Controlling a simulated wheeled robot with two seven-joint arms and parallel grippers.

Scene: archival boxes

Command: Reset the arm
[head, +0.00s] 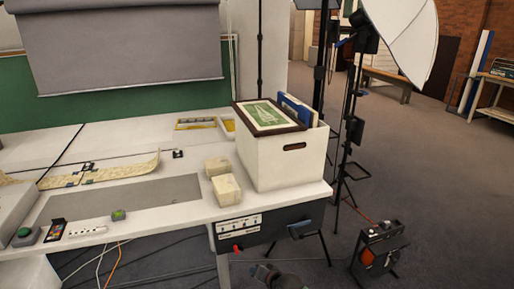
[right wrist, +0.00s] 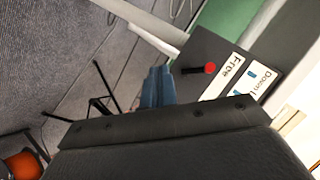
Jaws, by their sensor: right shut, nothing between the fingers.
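My right gripper (head: 262,268) shows small and dark at the bottom edge of the head view, in front of and below the table (head: 170,218). It is shut and empty. In the right wrist view its closed blue-grey fingers (right wrist: 158,75) stick out past the dark gripper body. They appear apart from anything around them. Most of the right arm is outside the head view. My left gripper is in neither view.
A dark control panel (head: 284,219) with a red knob hangs under the table's front edge; it also shows in the right wrist view (right wrist: 215,48). A white archival box (head: 285,168) stands at the right end. Light stands and an orange-and-black unit (head: 378,252) stand to the right.

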